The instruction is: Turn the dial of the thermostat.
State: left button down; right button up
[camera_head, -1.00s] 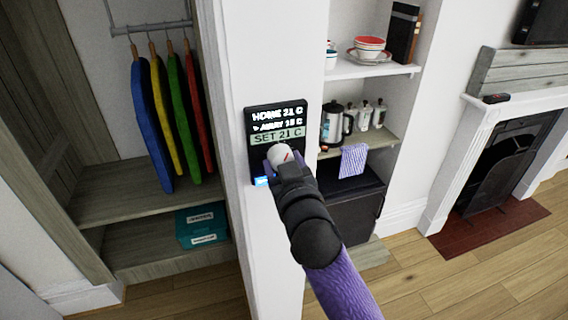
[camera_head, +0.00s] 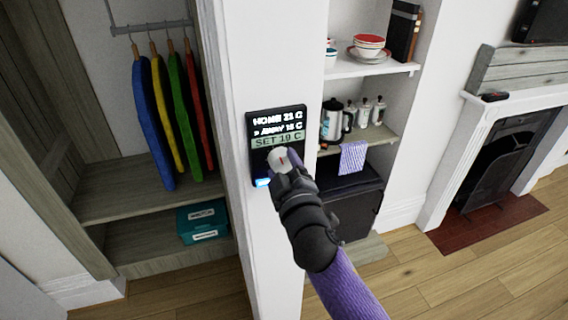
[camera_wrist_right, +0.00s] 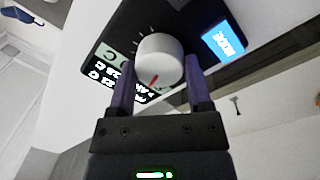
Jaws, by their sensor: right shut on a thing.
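The black thermostat (camera_head: 263,127) is mounted on the white wall pillar. Its screen reads HOME 21 C, AWAY 15 C with a pointer mark, and a highlighted line that looks like SET 19 C. The white dial (camera_head: 278,159) with a red mark sits below the screen. My right gripper (camera_head: 284,166) is shut on the dial, and its arm partly covers the thermostat's lower part. In the right wrist view the two purple fingers (camera_wrist_right: 160,88) stand on either side of the dial (camera_wrist_right: 159,58). A blue button (camera_wrist_right: 222,40) is beside it. My left gripper is not in view.
A closet with colourful hanging garments (camera_head: 172,115) and a teal box (camera_head: 202,222) is left of the pillar. Shelves with bowls (camera_head: 369,46) and a kettle (camera_head: 335,121) are to the right. A fireplace (camera_head: 500,160) stands at far right.

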jog(key=n+p, duration=0.1)
jog(key=n, duration=0.4)
jog(key=shift+n+y, duration=0.3)
jog(key=shift+n, duration=0.1)
jog(key=n+p, duration=0.1)
jog(key=n, duration=0.4)
jog(key=shift+n, duration=0.4)
jog(key=o, duration=1.3)
jog(key=v, duration=1)
jog(key=shift+d, duration=0.15)
